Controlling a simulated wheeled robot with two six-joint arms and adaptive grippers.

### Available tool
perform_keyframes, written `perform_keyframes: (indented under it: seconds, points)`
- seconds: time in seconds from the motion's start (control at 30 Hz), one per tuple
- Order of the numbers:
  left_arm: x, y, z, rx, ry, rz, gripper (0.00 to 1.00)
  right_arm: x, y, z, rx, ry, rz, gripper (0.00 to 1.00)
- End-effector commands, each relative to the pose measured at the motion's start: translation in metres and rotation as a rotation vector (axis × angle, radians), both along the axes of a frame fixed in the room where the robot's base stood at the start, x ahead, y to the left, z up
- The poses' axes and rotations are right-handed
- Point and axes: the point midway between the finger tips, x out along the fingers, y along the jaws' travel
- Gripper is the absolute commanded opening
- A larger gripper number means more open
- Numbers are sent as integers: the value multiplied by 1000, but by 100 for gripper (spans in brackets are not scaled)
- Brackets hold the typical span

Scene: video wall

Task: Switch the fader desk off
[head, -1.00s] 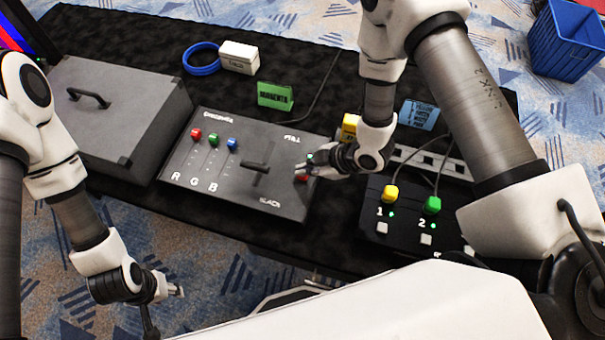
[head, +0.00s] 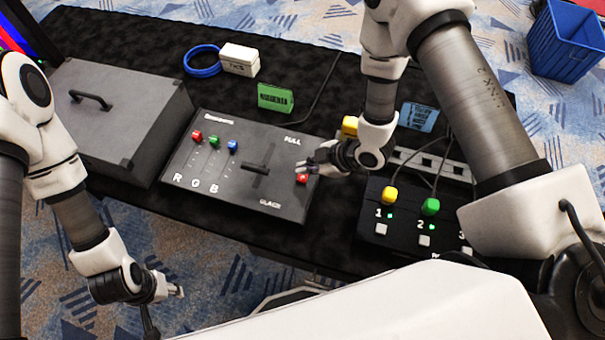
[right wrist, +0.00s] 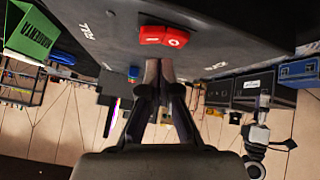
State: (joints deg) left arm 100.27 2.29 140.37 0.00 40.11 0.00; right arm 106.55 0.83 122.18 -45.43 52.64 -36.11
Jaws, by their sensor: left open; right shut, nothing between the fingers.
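The fader desk (head: 200,205) is a dark sloped console with red, green and blue knobs on the left and a black T-handle in its middle. Its red rocker switch (head: 302,178) is near the right edge; the right wrist view shows it, marked I and O (right wrist: 164,36). I cannot tell which side is pressed. My right gripper (head: 300,169) is shut and empty, its tips close by the switch; in the right wrist view the tips (right wrist: 159,64) are just below it. Contact is unclear. My left gripper (head: 179,291) is open and empty, off the table's front edge.
A grey case (head: 120,110) with a handle stands left of the desk. A black box (head: 385,240) with yellow and green plugs is at right. A green tag (head: 275,98), white box (head: 238,60) and blue ring (head: 200,62) lie behind. A blue crate (head: 568,45) is on the floor.

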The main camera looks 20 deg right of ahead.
Motion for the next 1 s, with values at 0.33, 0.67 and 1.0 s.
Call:
perform_keyframes:
  seconds: [0.33,0.67,1.0]
  points:
    - [0,0,6,0,0,0,44,2,-1,7,0,-1,-1,0]
    - [0,0,31,0,0,0,44,10,-7,40,0,-1,0,0]
    - [0,0,35,0,0,0,44,13,-9,47,0,0,0,0]
